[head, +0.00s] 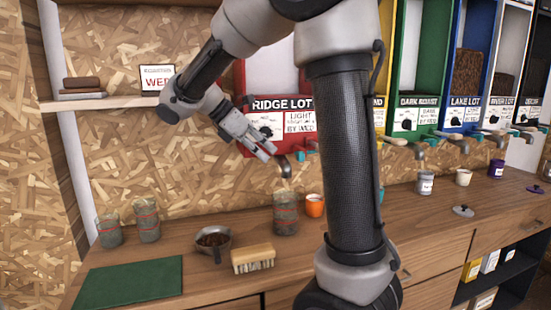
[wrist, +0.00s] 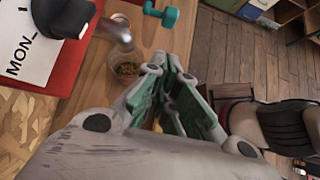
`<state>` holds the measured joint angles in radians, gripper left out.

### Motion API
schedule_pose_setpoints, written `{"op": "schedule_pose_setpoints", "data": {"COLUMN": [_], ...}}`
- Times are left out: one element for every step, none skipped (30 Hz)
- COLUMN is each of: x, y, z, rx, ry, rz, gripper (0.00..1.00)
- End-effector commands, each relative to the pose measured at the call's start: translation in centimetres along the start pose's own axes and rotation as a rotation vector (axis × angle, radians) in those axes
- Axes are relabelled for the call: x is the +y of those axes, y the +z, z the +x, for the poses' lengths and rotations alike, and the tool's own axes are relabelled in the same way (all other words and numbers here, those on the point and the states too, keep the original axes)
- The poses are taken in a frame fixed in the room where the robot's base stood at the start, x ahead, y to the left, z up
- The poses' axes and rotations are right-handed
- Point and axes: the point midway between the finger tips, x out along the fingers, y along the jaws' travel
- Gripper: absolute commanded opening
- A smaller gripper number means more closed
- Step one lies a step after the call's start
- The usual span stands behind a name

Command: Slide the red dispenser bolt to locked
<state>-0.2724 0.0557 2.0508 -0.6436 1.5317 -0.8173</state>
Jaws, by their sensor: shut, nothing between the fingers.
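The red dispenser (head: 239,85), labelled RIDGE LOT, hangs on the wall left of my upright arm link in the head view. A dark knob (head: 266,131) on its white front plate may be the bolt; a large black part (wrist: 62,16) on the white card in the wrist view may be the same. I cannot tell its position. My gripper (head: 267,152) is shut and empty, low in front of the dispenser's face, close to the knob and above the spout. In the wrist view my gripper (wrist: 172,65) has its green-padded fingers together, apart from the black part.
A metal spout (head: 285,167) is below the dispenser, over a glass jar (head: 286,215) of beans. A teal handle (wrist: 162,14) sits beside the spout. More dispensers line the right.

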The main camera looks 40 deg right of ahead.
Motion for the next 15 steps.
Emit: {"op": "schedule_pose_setpoints", "data": {"x": [0.1,0.1,0.1,0.1,0.1,0.1,0.1,0.1,0.1,0.1,0.0,0.0,0.0,0.0,0.0], "y": [-0.1,-0.1,-0.1,-0.1,-0.1,-0.1,-0.1,-0.1,-0.1,-0.1,-0.1,-0.1,-0.1,-0.1,-0.1], "z": [-1.2,-1.8,-2.6,-3.2,-3.7,-4.4,-4.8,-5.2,-5.6,-5.9,-6.1,-6.4,-6.5,-6.6,-6.7], "rx": [0.001,0.002,0.0,0.001,0.001,0.002,0.002,0.001,0.002,0.001,0.0,0.0,0.0,0.001,0.001], "ry": [0.004,0.005,0.004,0.004,0.003,0.003,0.002,0.002,0.003,0.002,0.002,0.001,0.001,0.001,0.001], "rz": [-0.002,-0.002,-0.002,-0.002,-0.002,-0.002,-0.002,-0.002,-0.002,-0.002,-0.002,-0.002,-0.002,-0.002,-0.001], "gripper": [0.0,0.0,0.0,0.0,0.0,0.0,0.0,0.0,0.0,0.0,0.0,0.0,0.0,0.0,0.0]}}
